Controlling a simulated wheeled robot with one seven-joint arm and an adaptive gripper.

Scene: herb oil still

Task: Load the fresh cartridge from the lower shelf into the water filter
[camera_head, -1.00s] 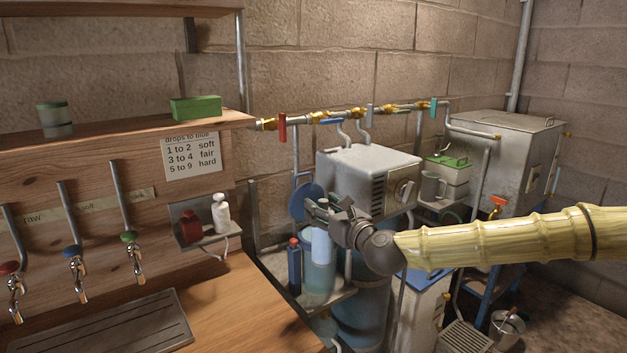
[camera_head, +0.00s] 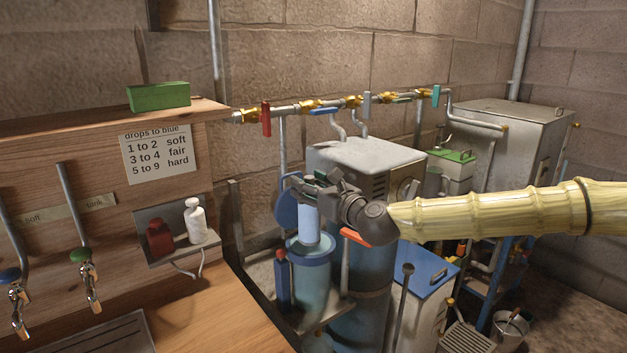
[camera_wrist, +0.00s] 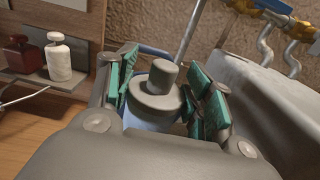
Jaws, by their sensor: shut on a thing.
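My gripper (camera_head: 312,190) is shut on the fresh cartridge (camera_head: 308,226), a pale upright cylinder. In the wrist view its grey knobbed top (camera_wrist: 156,100) sits between the green finger pads of my gripper (camera_wrist: 165,95). The water filter (camera_head: 311,272) is a clear bluish housing with a blue rim. The cartridge's lower end appears at the rim opening; I cannot tell how far inside it is. A blue round disc (camera_head: 287,208), perhaps the filter's lid, stands upright behind the gripper.
A dark blue bottle (camera_head: 282,277) stands left of the housing. A grey metal box (camera_head: 365,158) is close behind my gripper, under a pipe with valves (camera_head: 310,106). The wooden counter (camera_head: 215,312) and a shelf with a white bottle (camera_head: 195,220) lie left.

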